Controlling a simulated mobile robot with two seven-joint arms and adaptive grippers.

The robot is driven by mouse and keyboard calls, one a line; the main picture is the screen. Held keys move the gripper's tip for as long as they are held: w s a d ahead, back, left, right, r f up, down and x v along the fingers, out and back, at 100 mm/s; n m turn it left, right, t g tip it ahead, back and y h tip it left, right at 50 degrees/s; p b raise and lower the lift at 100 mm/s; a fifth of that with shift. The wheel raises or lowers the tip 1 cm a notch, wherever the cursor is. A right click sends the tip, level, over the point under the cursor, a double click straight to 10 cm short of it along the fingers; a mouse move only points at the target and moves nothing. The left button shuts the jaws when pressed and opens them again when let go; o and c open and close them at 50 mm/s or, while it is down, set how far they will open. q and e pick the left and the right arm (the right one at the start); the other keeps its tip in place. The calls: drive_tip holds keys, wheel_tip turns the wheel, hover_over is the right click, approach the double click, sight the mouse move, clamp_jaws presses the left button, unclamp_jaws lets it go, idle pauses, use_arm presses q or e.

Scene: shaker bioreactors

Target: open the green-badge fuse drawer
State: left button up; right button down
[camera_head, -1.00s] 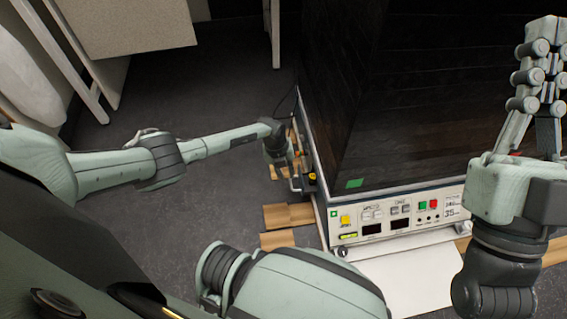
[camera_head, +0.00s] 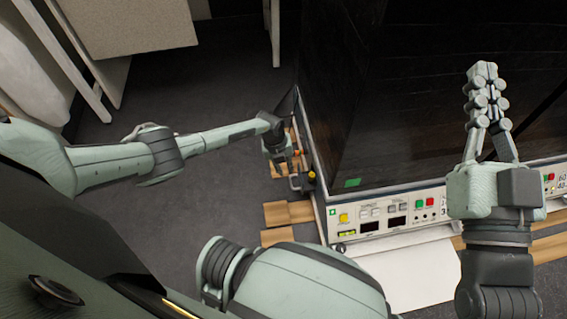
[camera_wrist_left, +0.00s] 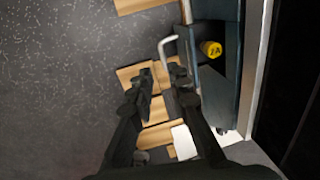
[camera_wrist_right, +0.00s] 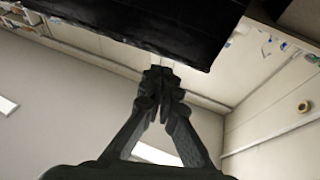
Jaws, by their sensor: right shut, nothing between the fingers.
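A dark drawer (camera_wrist_left: 212,85) stands pulled out from the side of the shaker unit, with a yellow-capped fuse (camera_wrist_left: 210,49) in it. In the head view the drawer (camera_head: 305,184) is at the unit's left side. A pale bent handle (camera_wrist_left: 166,44) sticks out from its front. My left gripper (camera_wrist_left: 163,72) is open beside the handle, its fingertips apart with no clear hold on it; it also shows in the head view (camera_head: 281,162). A green badge (camera_head: 353,182) is on the unit's dark housing. My right gripper (camera_head: 482,72) is shut and empty, pointing up, also in its wrist view (camera_wrist_right: 161,73).
The front panel (camera_head: 370,226) has displays and coloured buttons. A second panel (camera_head: 550,188) is partly behind my right arm. A pale table (camera_head: 125,25) stands at the back left. Grey floor is clear left of the drawer.

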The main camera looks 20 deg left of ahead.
use_arm(q)
drive_tip(key=shift+s+a+r+p, duration=0.1)
drive_tip(key=shift+a+r+p, duration=0.05)
drive_tip(key=shift+r+p, duration=0.8)
use_arm(e)
wheel_tip(320, 180, down, 7)
drive_tip(key=w+d+g+h, duration=0.1)
drive_tip(key=g+h, duration=0.1)
drive_tip(key=g, duration=0.2)
drive_tip(key=shift+d, duration=0.25)
drive_tip(key=shift+f, duration=0.1)
use_arm(q)
wheel_tip(320, 180, up, 12)
drive_tip(key=s+a, duration=0.1)
drive_tip(key=shift+a, duration=0.35)
drive_tip(key=shift+f, duration=0.15)
